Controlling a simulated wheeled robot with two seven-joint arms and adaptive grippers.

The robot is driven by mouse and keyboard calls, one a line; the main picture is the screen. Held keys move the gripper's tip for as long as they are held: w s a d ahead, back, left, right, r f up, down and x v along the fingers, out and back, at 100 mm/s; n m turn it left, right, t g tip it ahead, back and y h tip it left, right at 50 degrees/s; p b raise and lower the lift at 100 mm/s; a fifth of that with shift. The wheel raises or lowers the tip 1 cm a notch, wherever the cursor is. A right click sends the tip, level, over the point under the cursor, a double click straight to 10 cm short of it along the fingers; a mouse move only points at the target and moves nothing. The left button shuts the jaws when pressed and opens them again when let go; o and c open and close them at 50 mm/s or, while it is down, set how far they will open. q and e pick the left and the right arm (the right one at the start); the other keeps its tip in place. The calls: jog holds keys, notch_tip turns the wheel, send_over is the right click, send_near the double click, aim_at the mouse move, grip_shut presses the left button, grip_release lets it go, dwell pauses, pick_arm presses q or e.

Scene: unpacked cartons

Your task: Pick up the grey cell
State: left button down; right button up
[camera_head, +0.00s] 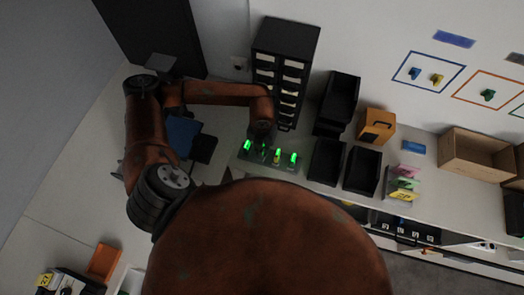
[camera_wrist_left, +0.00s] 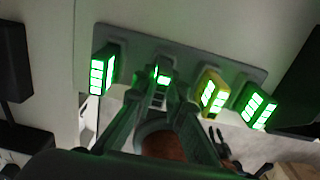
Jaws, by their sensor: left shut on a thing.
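A grey charging strip (camera_head: 266,164) lies on the counter and holds a row of cells with green lit faces. It also shows in the left wrist view (camera_wrist_left: 140,44). My left gripper (camera_head: 263,142) reaches down onto the second cell from the left. In the left wrist view its fingers (camera_wrist_left: 160,94) are shut on that cell, the grey cell (camera_wrist_left: 162,74), which still stands at the strip. The fingers hide most of its body. A green cell (camera_wrist_left: 103,70) is to its left; a yellow cell (camera_wrist_left: 212,92) and another green cell (camera_wrist_left: 258,106) are to its right. My right gripper is not in view.
A black drawer cabinet (camera_head: 284,62) stands behind the strip. Black bins (camera_head: 326,160) stand close to its right. An orange box (camera_head: 377,126) and a wooden crate (camera_head: 478,154) are farther right. A blue object (camera_head: 183,134) is at the left.

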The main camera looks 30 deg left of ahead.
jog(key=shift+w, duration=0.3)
pick_arm(q)
jog(key=shift+w+r, duration=0.1)
jog(key=shift+r, duration=0.1)
